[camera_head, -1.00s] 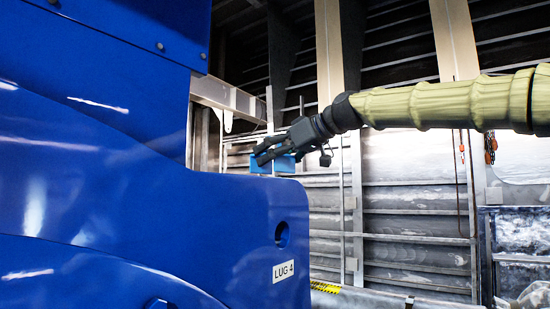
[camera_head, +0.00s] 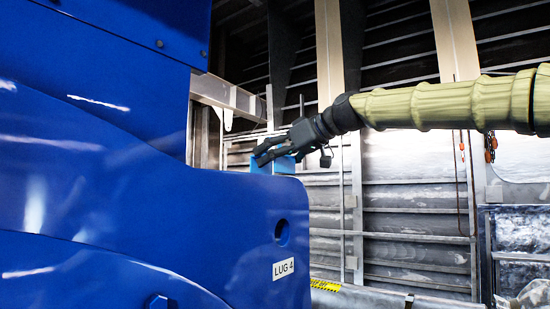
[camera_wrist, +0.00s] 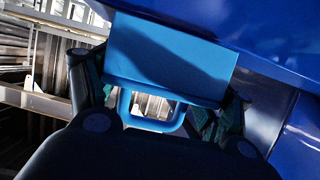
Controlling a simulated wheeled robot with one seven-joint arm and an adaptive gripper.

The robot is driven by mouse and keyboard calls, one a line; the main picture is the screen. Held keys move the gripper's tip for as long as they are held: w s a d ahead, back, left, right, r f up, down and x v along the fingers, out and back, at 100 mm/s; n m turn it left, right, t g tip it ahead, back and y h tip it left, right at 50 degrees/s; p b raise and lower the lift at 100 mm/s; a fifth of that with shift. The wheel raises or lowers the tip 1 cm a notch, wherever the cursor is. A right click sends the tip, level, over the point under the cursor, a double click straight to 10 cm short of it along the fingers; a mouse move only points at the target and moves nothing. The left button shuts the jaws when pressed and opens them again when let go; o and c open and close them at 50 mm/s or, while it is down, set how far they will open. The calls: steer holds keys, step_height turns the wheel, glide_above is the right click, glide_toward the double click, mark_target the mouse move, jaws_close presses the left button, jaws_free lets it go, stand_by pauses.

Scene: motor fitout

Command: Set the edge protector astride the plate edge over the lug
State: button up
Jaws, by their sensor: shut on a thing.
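The edge protector (camera_head: 284,165) is a light blue block with a loop handle, seen larger in the wrist view (camera_wrist: 165,52). My gripper (camera_head: 265,156) is shut on it, with fingers on both sides of the handle in the wrist view.
A tall blue body (camera_head: 120,50) rises at the left. A grey beam with a bracket (camera_head: 228,95) stands behind the plate. A corrugated metal wall (camera_head: 415,220) is at the back right. There is open space to the right of the plate end.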

steer(key=shift+f+b, duration=0.55)
steer(key=shift+f, duration=0.35)
steer(key=o, duration=1)
steer(key=shift+o, duration=0.2)
steer(key=v, duration=1.2)
steer(key=shift+r, duration=0.1)
